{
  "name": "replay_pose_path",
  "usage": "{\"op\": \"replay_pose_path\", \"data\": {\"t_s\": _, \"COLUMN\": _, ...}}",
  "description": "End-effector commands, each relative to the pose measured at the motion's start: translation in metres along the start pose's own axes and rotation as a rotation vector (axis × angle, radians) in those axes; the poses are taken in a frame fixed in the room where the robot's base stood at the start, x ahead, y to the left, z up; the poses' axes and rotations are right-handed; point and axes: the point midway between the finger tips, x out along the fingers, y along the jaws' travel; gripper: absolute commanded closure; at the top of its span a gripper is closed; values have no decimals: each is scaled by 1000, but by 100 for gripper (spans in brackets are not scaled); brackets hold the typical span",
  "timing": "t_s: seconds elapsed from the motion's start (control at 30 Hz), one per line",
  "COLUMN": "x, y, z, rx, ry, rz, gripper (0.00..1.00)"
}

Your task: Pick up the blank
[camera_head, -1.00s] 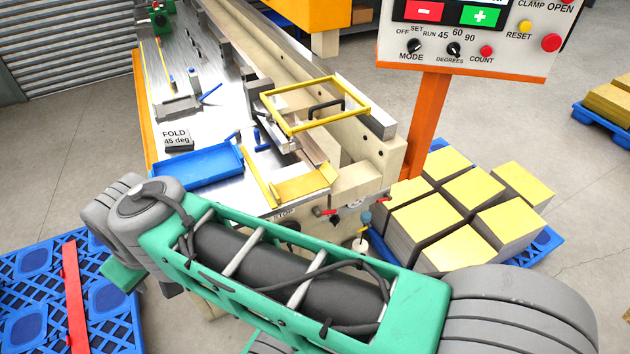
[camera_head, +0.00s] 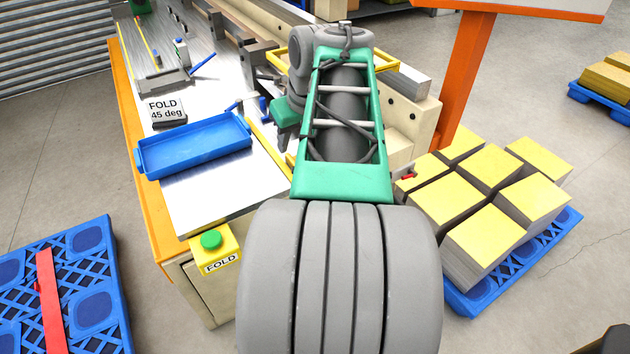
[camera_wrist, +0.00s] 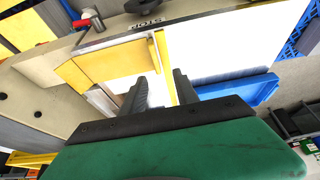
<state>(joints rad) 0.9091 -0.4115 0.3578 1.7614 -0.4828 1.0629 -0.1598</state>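A flat yellow sheet, which looks like the blank (camera_wrist: 108,60), lies at the near end of the machine's bench, left of centre in the wrist view. A narrow yellow strip (camera_wrist: 157,50) stands along its right edge; I cannot tell whether it belongs to the sheet. The strip also shows in the head view (camera_head: 267,142), where my arm hides the sheet. My gripper (camera_wrist: 160,76) is open, with its two dark fingers apart. The strip appears between the fingers in the picture; contact is not clear.
A blue tray (camera_head: 196,143) and a "FOLD 45 deg" block (camera_head: 166,112) sit on the bench. Yellow-topped stacks (camera_head: 491,165) stand on a blue pallet at right. Another blue pallet (camera_head: 92,300) lies at left.

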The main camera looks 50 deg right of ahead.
Motion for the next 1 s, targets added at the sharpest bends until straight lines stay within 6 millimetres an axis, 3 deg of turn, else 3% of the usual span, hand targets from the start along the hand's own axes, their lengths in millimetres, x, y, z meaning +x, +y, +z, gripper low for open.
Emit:
{"op": "replay_pose_path", "data": {"t_s": 0.07, "x": 8, "y": 9, "z": 2, "rx": 5, "ry": -1, "rz": 3, "gripper": 64}}
{"op": "replay_pose_path", "data": {"t_s": 0.5, "x": 73, "y": 5, "z": -4, "rx": 2, "ry": -1, "rz": 2, "gripper": 64}}
{"op": "replay_pose_path", "data": {"t_s": 0.77, "x": 77, "y": 6, "z": -4, "rx": 2, "ry": 1, "rz": 4, "gripper": 64}}
{"op": "replay_pose_path", "data": {"t_s": 1.0, "x": 76, "y": 6, "z": -4, "rx": 2, "ry": 1, "rz": 4, "gripper": 83}}
